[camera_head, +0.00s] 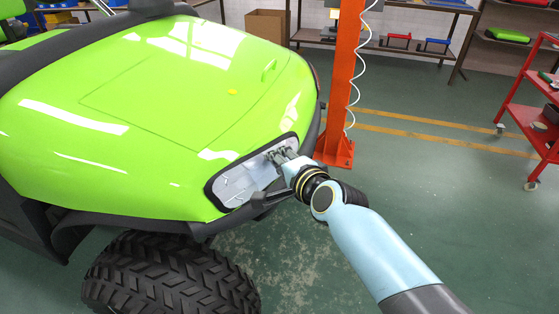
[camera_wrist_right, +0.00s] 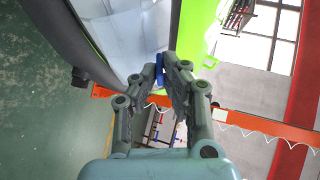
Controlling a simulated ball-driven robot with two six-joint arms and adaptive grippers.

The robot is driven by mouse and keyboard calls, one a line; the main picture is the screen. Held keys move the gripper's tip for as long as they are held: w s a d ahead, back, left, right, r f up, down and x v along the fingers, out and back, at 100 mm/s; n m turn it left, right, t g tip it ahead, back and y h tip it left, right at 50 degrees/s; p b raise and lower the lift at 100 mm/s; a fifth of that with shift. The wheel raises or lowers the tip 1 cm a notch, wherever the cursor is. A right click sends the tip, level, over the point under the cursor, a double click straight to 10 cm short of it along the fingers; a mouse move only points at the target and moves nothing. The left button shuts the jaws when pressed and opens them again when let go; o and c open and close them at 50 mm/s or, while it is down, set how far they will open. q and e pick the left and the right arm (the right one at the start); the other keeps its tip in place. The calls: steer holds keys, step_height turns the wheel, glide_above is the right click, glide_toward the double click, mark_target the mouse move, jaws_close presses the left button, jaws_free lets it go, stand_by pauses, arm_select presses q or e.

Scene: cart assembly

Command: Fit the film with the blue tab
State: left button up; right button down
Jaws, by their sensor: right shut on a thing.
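The green cart's front carries a pale headlight panel (camera_head: 237,187) in a black frame. My right gripper (camera_head: 279,155) is at the upper right end of this panel. In the right wrist view, the fingertips of my right gripper (camera_wrist_right: 161,72) close on a small blue tab (camera_wrist_right: 159,66). The pale glossy surface (camera_wrist_right: 122,30) beside the tab fills the upper middle there. I cannot tell the clear film's outline from the headlight under it, nor whether it lies flush. The fingers hide part of the tab. My left gripper is not in view.
An orange post (camera_head: 341,80) with a coiled white cable stands close behind my right arm. A red shelf cart (camera_head: 530,110) stands at the right. The green floor between them is clear.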

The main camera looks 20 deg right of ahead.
steer(key=c, duration=1.4)
jaws_free()
steer(key=v, duration=1.2)
steer(key=s+d+f+n+g+b, duration=0.15)
steer(key=s+f, duration=0.25)
steer(key=f, duration=0.5)
steer(key=s+d+f+n+g+h, duration=0.1)
steer(key=s+d+f+n+g, duration=0.15)
steer(key=s+f, duration=0.45)
steer(key=s+d+f+n+g, duration=0.1)
steer(key=s+f+g, duration=0.1)
steer(key=f, duration=1)
steer(key=s+d+f+n+g, duration=0.2)
steer(key=s+f, duration=0.3)
steer(key=s, duration=0.4)
steer(key=s+d+f+n+g+h, duration=0.1)
steer(key=s+d+f+n+g, duration=0.2)
steer(key=s, duration=0.7)
steer(key=s+d+f+n+g+h+b, duration=0.1)
steer(key=s+f+n, duration=0.4)
steer(key=s, duration=0.5)
steer(key=shift+s+d+f+g, duration=0.25)
steer(key=shift+d+f+g, duration=0.45)
steer(key=shift+d+f, duration=0.5)
